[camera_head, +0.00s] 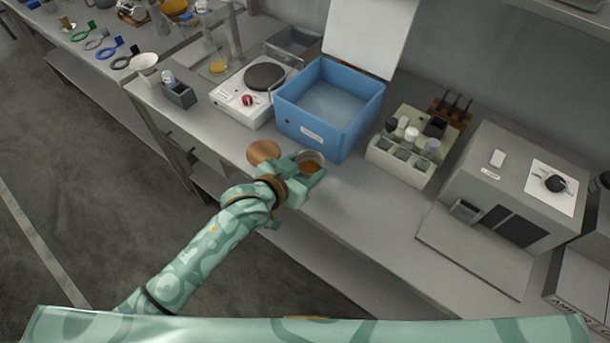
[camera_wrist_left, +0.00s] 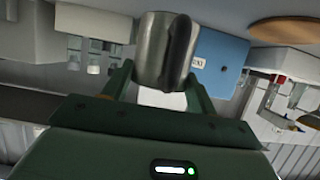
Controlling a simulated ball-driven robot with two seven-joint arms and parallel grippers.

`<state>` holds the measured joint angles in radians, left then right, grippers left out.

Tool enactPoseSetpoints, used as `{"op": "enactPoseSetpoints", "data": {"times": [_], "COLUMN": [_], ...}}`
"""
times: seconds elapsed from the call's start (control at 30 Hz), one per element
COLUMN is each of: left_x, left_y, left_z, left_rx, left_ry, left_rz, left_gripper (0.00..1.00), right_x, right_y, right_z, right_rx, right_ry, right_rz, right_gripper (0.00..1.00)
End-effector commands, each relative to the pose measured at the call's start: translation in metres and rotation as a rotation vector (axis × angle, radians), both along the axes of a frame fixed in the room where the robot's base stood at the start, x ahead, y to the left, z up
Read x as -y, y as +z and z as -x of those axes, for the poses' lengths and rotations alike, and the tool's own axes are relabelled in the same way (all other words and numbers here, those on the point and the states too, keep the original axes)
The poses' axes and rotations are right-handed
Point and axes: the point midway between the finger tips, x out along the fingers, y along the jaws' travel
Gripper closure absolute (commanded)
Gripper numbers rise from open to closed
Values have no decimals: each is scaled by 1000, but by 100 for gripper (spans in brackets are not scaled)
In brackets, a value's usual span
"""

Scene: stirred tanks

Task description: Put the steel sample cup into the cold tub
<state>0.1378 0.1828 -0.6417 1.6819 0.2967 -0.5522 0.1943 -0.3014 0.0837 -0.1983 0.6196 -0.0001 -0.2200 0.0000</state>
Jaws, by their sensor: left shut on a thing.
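The steel sample cup (camera_head: 310,158) is in my left gripper (camera_head: 304,176), near the front edge of the bench. In the left wrist view the steel cup (camera_wrist_left: 154,50) with its dark handle sits between the two fingers (camera_wrist_left: 160,80). In the head view its open top shows something brown inside. The cold tub (camera_head: 318,133) is a blue open box with a pale label, just behind the cup. It also shows in the left wrist view (camera_wrist_left: 222,58). The cup is outside the tub, in front of its front wall. My right gripper is not in view.
A round brown coaster (camera_head: 263,152) lies left of the cup. A white hot plate (camera_head: 240,104) stands left of the tub. A rack with vials (camera_head: 400,165) stands right of the tub, and a grey machine (camera_head: 515,190) farther right. The tub's white lid (camera_head: 368,35) stands raised behind.

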Motion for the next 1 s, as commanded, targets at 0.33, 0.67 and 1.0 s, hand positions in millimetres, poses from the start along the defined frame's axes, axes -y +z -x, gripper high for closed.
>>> {"op": "enactPoseSetpoints", "data": {"times": [0.33,0.67,1.0], "left_x": [1,1,0], "left_y": [-34,-37,-33], "left_z": [-3,-2,-2], "left_rx": [0,-1,0], "left_ry": [0,0,1], "left_rz": [0,-1,-2], "left_gripper": [69,23,20], "right_x": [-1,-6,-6], "right_y": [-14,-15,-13], "right_z": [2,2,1], "right_rx": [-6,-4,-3], "right_ry": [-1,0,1], "right_rz": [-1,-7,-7], "right_gripper": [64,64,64]}}
